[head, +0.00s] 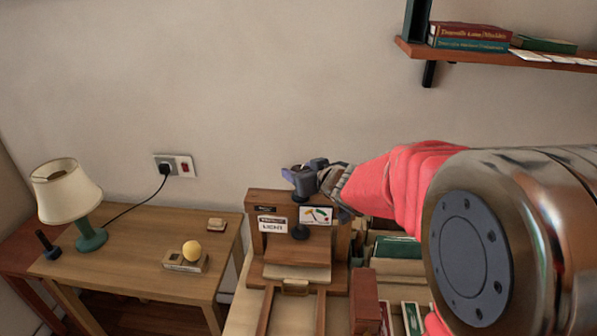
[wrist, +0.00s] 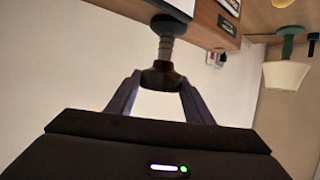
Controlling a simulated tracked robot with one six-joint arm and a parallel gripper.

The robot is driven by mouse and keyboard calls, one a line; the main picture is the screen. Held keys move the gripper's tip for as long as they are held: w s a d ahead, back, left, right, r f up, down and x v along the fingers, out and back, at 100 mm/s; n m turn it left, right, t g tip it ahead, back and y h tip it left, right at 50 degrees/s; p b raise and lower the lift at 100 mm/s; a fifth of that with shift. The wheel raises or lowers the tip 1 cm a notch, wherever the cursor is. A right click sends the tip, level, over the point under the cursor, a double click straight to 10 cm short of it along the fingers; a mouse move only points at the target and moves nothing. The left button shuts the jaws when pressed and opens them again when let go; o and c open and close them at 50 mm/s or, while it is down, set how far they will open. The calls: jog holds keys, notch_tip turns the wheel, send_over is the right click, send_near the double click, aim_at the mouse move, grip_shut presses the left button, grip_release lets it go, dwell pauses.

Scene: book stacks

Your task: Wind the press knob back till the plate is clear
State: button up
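The wooden book press (head: 257,240) stands on the bench at the lower middle of the head view. Its dark knob tops the vertical screw; in the wrist view the knob (wrist: 162,76) sits between my fingertips, with the ribbed grey screw (wrist: 166,48) beyond it. My gripper (head: 303,178) is above the press, and its fingers appear to touch the knob on both sides. A small dark round plate (head: 300,232) shows below the press's beam, above a pale board (head: 297,272). The gap beneath the plate is hard to judge.
A card reading "LIGHT" (head: 272,224) and a coloured dial card (head: 316,215) are on the press front. Boxes of books stand close to its right. A bookshelf (head: 480,52) is upper right.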

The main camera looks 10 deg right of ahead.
jog(key=c, duration=0.6)
jog(key=shift+d+n+y, duration=0.1)
jog(key=shift+n+y, duration=0.7)
jog(key=shift+y, duration=0.1)
jog(key=shift+n+g+y, duration=0.5)
jog(key=shift+f+n+g+y, duration=0.15)
jog(key=shift+n+g+y, duration=0.65)
jog(key=shift+n+y, duration=0.5)
jog(key=n+g+y, duration=0.2)
jog(key=n+g, duration=0.1)
jog(key=n+g+y, duration=0.2)
jog(key=n+g, duration=0.1)
jog(key=shift+f, duration=0.1)
jog(key=n+g+y, duration=0.1)
jog(key=n+g, duration=0.3)
jog(key=g, duration=0.1)
jog(key=shift+n, duration=0.4)
jog(key=shift+n+g, duration=1.1)
jog(key=shift+g, duration=0.2)
